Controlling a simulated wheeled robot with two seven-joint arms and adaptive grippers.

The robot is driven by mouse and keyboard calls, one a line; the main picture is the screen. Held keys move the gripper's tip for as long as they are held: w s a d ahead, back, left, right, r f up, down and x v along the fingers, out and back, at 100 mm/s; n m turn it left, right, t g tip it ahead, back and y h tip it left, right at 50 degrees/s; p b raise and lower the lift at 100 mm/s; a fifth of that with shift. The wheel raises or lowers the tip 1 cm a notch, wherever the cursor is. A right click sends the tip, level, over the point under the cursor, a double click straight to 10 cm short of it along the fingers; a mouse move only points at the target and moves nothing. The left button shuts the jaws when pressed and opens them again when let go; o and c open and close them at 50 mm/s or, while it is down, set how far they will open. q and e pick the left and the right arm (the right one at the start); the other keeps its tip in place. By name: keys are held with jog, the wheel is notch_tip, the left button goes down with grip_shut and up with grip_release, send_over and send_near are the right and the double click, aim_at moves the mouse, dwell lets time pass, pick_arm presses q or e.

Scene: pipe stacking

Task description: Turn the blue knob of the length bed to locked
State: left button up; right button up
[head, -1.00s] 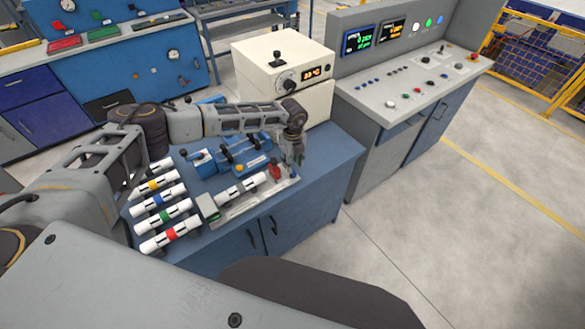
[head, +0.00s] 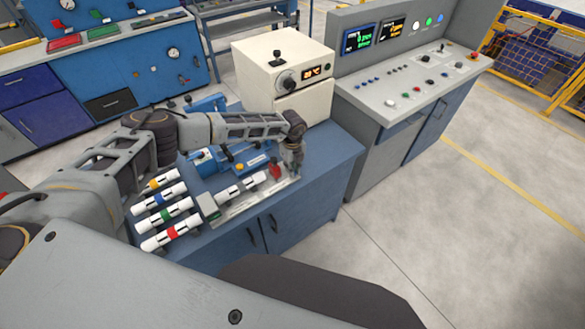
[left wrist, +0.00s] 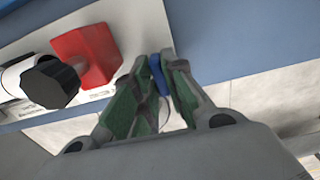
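The length bed (head: 236,210) lies along the front edge of the blue bench, with a white pipe (head: 256,181) on it. My left gripper (head: 293,170) points down at the bed's right end. In the left wrist view, the fingertips of my left gripper (left wrist: 161,66) close on both sides of the blue knob (left wrist: 157,75). The knob is partly hidden by the fingers, and its lock position cannot be read. My right gripper is out of view.
Several white pipes with coloured bands (head: 171,235) lie left of the bed. A blue fixture (head: 240,165) sits behind it. A cream box with a display (head: 285,70) stands at the back of the bench. The bench top (head: 335,150) to the right is clear.

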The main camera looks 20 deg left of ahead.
pick_arm(q)
grip_shut()
